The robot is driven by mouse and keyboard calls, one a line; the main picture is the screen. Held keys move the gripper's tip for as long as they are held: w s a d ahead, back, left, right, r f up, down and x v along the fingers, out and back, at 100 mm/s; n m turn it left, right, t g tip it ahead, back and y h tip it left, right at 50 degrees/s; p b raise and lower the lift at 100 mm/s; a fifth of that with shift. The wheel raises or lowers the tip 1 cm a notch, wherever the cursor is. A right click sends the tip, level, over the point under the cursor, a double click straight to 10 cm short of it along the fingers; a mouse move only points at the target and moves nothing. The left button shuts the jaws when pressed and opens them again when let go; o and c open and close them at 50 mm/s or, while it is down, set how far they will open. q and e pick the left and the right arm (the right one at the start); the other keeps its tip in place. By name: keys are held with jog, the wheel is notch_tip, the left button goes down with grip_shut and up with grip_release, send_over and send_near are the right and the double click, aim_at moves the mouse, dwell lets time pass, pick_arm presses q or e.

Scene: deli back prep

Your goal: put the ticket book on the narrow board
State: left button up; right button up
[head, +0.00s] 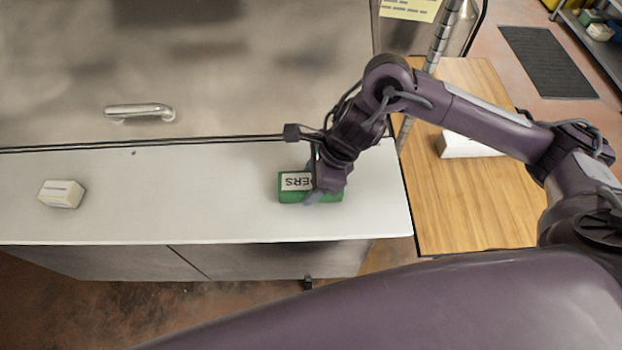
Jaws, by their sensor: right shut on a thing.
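The ticket book (296,196) is a green block with a white label showing the letters "ERS", upside down. It is over the right part of the long white narrow board (190,215). I cannot tell whether it rests on the board or is held just above it. My right gripper (318,192) comes down from above and is shut on the book, hiding the middle and right of its label. My left gripper is not in view.
A small cream box (61,194) stands at the board's left end. A steel lid with a handle (140,111) lies behind the board. To the right is a wooden table (465,205) with a white item (465,146), partly behind my arm. The board's middle is clear.

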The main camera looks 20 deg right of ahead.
jog(key=shift+f+b, duration=0.2)
jog(key=shift+b, duration=0.1)
jog(key=o, duration=1)
jog(key=shift+r, duration=0.15)
jog(key=shift+r+p, duration=0.25)
jog(key=shift+p, duration=0.2)
jog(key=v, duration=1.1)
jog(key=shift+d+r+p, duration=0.2)
jog(key=shift+r+p, duration=0.1)
jog(key=shift+s+f, duration=0.1)
jog(key=shift+s, duration=0.05)
